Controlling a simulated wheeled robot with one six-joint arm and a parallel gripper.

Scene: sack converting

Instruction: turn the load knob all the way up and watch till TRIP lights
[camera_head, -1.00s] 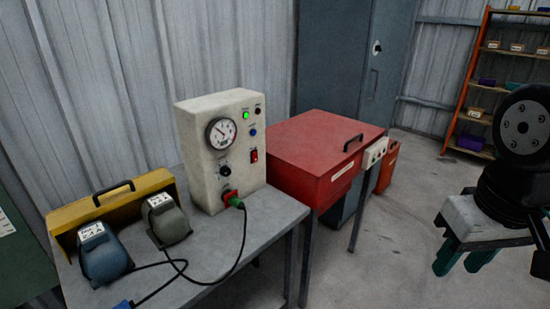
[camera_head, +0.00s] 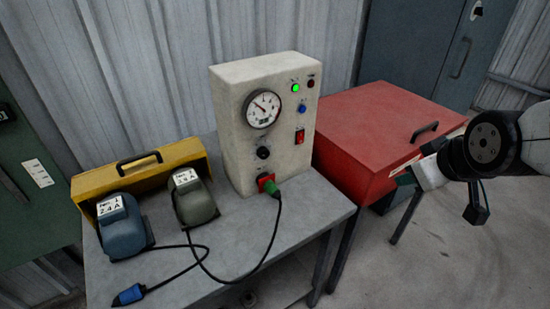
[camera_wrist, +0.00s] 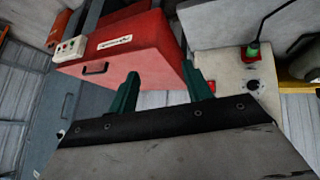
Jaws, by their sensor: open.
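The cream test box (camera_head: 230,160) stands upright on the grey table. Its black load knob (camera_head: 263,153) sits below the round gauge (camera_head: 262,108); the knob also shows in the wrist view (camera_wrist: 253,85). A green lamp (camera_head: 295,87) is lit at the top. The lamp beside it (camera_head: 311,82) is dark; it may be TRIP, but its label is too small to read. My gripper (camera_wrist: 163,86) is open and empty, its teal fingers apart. In the head view it (camera_head: 408,178) is in front of the red cabinet, right of the box and clear of the knob.
A red rocker switch (camera_head: 300,136), a blue button (camera_head: 302,108) and a green plug (camera_head: 270,187) with a black cable are on the box front. The red cabinet (camera_head: 375,130) stands close on the right. Two units (camera_head: 122,235) (camera_head: 195,203) and a yellow case (camera_head: 140,172) are left.

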